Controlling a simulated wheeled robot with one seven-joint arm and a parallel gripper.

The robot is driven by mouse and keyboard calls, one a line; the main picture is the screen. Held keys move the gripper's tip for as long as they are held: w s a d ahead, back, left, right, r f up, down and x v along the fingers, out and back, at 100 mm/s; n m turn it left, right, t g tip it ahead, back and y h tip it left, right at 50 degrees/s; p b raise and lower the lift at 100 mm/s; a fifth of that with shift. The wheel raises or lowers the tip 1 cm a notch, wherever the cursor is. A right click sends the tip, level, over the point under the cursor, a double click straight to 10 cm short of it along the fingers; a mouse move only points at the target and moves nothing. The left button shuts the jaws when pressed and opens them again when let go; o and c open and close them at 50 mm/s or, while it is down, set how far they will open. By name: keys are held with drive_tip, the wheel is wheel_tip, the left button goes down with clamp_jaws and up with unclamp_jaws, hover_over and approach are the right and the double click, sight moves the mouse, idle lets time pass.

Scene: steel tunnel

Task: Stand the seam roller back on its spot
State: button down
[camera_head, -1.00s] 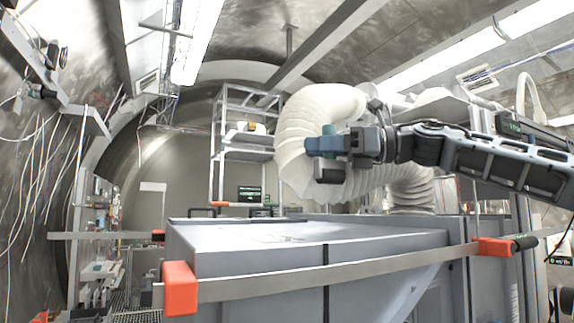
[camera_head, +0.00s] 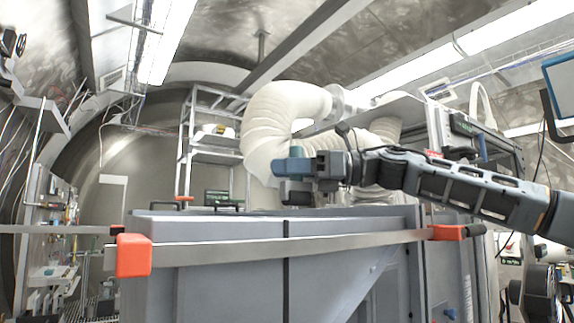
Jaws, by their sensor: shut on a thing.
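My gripper (camera_head: 290,170) is raised above the far part of the grey-topped bench, in front of the white ribbed duct. It is shut, and a small teal piece (camera_head: 296,152) shows at its jaws. I take this piece to be part of the seam roller, but it is too small and too covered by the jaws to make out its shape. I cannot make out the roller's spot in this view.
A metal bar with orange end blocks (camera_head: 134,255) and (camera_head: 446,232) crosses the bench's near side. The thick white duct (camera_head: 268,125) stands close behind my gripper. Shelving (camera_head: 187,150) stands at the back. A tool panel (camera_head: 52,225) is at the left.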

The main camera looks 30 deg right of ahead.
drive_tip(key=shift+f, duration=0.55)
drive_tip(key=shift+f+b, duration=0.5)
drive_tip(key=shift+b, duration=0.1)
drive_tip(key=c, duration=0.7)
unclamp_jaws()
